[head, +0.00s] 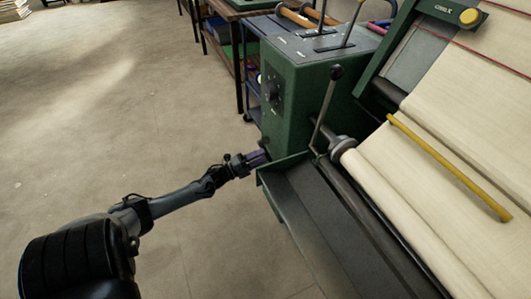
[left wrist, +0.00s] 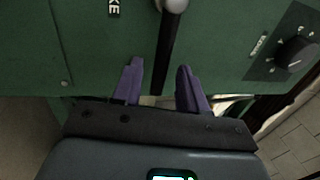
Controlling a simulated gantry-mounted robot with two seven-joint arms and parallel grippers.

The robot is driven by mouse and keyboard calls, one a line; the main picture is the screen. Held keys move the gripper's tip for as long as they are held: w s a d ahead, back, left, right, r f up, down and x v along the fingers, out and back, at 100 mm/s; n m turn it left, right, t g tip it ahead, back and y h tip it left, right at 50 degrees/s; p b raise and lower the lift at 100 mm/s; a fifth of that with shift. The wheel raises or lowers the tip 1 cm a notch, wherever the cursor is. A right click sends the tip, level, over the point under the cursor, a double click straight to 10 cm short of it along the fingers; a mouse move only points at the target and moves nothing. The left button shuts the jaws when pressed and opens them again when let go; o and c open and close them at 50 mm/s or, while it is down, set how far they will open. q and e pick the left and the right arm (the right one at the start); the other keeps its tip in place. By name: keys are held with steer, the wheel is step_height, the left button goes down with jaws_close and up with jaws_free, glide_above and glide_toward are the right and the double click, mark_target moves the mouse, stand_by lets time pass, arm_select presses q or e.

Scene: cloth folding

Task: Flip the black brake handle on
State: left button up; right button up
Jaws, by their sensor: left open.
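The black brake handle (left wrist: 168,50) shows in the left wrist view, hanging down from a pale round pivot against a green panel, with a label ending in "KE" beside it. My left gripper (left wrist: 160,88) is open, with its purple fingers on either side of the handle's lower end. Gaps show between the handle and both fingers, though depth is hard to tell. In the head view my left gripper (head: 262,156) is at the lower part of the green machine box (head: 310,100); I cannot make out the brake handle there. My right gripper is out of view.
A dark knob (left wrist: 296,54) sits on the panel right of the handle. A metal lever with a black ball (head: 327,105) stands beside the cloth roller. Beige cloth (head: 450,130) with a yellow stick (head: 450,167) lies at the right. The floor (head: 110,130) at the left is clear.

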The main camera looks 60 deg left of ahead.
arm_select(q)
steer(key=p+v, duration=0.2)
steer(key=v, duration=0.5)
